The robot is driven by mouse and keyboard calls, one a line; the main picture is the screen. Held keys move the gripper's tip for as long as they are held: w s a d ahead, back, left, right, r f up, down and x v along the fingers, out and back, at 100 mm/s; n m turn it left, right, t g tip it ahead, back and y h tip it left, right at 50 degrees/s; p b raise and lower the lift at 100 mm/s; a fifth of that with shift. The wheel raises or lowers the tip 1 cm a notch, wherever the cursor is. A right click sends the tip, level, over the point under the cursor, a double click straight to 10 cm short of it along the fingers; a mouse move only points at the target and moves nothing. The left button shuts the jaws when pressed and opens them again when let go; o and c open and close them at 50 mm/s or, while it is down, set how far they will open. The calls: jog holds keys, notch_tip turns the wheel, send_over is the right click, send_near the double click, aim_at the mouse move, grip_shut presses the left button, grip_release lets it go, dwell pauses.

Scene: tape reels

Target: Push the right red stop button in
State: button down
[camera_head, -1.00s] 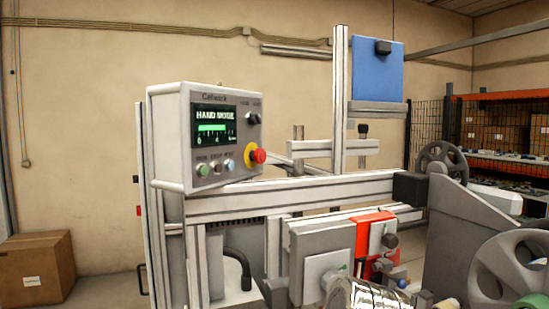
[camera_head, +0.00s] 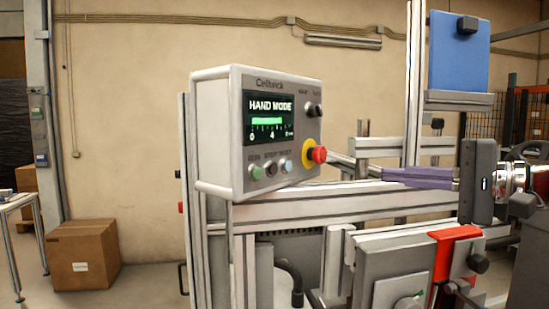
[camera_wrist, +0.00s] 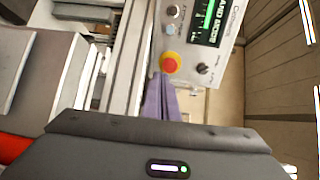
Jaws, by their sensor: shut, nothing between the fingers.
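The red stop button (camera_head: 318,154) has a yellow collar and sticks out from the right side of the grey control box front (camera_head: 238,190). It also shows in the wrist view (camera_wrist: 169,63), just beyond my fingertips. My gripper (camera_head: 385,175) comes in from the right in the head view, with its purple fingers shut and empty, pointing left. The tips are slightly lower than the button, with a visible gap between them in the head view. In the wrist view the purple fingers (camera_wrist: 163,98) point up at the button's lower edge; contact cannot be told there.
A dark selector knob (camera_head: 314,109) is above the button, and several small push buttons (camera_head: 271,170) are left of it. A metal rail (camera_head: 300,207) runs below the box. An upright post (camera_head: 414,80) stands behind my fingers. A carton (camera_head: 83,258) sits on the floor.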

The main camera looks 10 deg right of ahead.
aim_at(324, 156)
jog(key=shift+d+r, duration=0.8)
jog(key=shift+r, duration=0.15)
jog(key=x, duration=1.4)
jog(key=shift+r, duration=0.25)
jog(key=shift+d+t, duration=0.15)
jog(key=shift+t, duration=0.15)
